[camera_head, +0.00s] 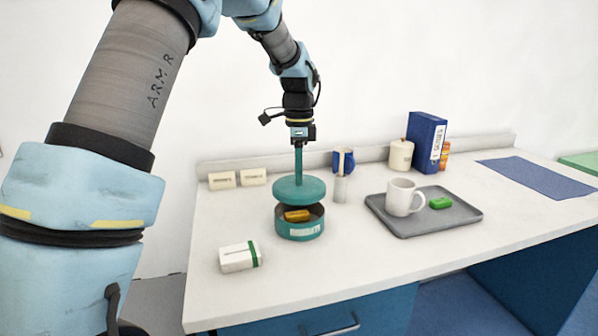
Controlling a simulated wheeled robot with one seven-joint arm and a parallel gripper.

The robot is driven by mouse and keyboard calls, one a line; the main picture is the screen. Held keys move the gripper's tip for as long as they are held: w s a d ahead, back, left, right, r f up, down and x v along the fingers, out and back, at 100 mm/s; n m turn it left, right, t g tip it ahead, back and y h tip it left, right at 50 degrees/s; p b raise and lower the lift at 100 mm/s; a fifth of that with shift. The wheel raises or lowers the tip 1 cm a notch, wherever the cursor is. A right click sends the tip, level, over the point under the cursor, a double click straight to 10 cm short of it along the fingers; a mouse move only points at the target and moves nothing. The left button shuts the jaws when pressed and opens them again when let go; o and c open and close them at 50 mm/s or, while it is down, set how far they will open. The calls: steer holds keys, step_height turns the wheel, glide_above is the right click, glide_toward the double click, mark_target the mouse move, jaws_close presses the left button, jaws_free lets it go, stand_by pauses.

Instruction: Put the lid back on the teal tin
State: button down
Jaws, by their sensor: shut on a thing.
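The teal tin (299,229) stands open on the white counter, with a label on its front and a yellow-orange item (297,215) inside. The round teal lid (300,188) hangs just above the tin, roughly level, with a gap showing at the front. A tall teal stem rises from the lid's middle. My gripper (299,143) is shut on the top of that stem. The lid hides the back part of the tin's rim, so I cannot tell whether they touch there.
A white box with a green end (239,257) lies at front left. A grey tray (439,219) at right carries a white mug (403,197) and a green block (441,203). A small grey cylinder (341,189), blue mug (343,160), canister (401,156) and blue box (426,141) stand behind.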

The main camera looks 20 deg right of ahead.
steer(key=shift+d+f, duration=0.15)
step_height(320, 180, down, 4)
steer(key=b, duration=0.3)
steer(key=shift+b, duration=0.4)
steer(key=shift+f+b, duration=0.4)
steer(key=shift+f, duration=0.7)
steer(key=shift+r+p, duration=0.1)
steer(key=shift+p, duration=0.4)
steer(key=shift+f+p, duration=0.2)
steer(key=shift+p, duration=0.1)
stand_by(1.5)
steer(key=shift+c, duration=0.8)
jaws_free()
